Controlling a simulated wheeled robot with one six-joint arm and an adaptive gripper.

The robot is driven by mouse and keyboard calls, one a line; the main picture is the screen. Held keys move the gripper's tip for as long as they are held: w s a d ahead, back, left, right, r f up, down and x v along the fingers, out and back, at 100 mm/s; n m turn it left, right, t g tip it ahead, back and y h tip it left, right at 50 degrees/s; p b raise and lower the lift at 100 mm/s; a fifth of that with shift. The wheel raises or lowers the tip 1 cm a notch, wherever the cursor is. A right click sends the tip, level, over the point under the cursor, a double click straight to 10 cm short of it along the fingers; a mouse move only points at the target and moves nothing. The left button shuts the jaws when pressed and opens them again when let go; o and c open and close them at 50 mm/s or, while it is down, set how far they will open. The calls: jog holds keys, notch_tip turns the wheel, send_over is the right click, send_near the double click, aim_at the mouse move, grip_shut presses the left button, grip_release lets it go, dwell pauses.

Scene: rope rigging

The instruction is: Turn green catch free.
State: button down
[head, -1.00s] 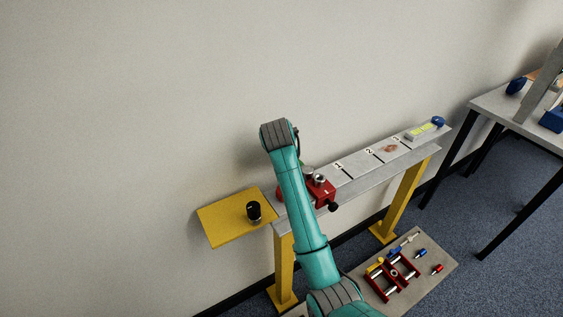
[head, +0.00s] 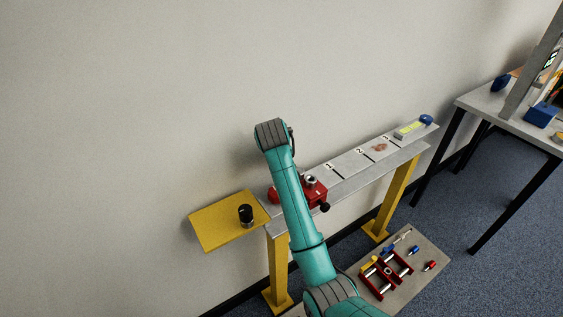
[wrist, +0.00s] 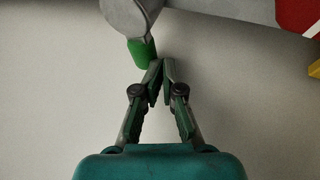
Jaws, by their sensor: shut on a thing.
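The green catch (wrist: 142,51) shows in the wrist view as a short green tab sticking out from a rounded grey metal part (wrist: 128,14). My gripper (wrist: 161,66) has its fingers closed together at the tab's lower end, and its tips overlap the tab's edge there. In the head view my arm hides the gripper tips and the catch. The red fitting (head: 316,191) with a grey ring on top and a black knob sits on the grey beam, partly behind my arm.
The grey beam (head: 345,183) carries numbered marks and a level-like block (head: 409,130). A yellow shelf (head: 212,225) holds a black cylinder (head: 246,213). A board with red parts (head: 428,252) lies on the floor. A table (head: 483,106) stands right. The wall rises close behind.

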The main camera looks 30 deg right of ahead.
jog(key=v, duration=1.2)
jog(key=shift+s+d, duration=0.1)
jog(key=shift+s, duration=0.05)
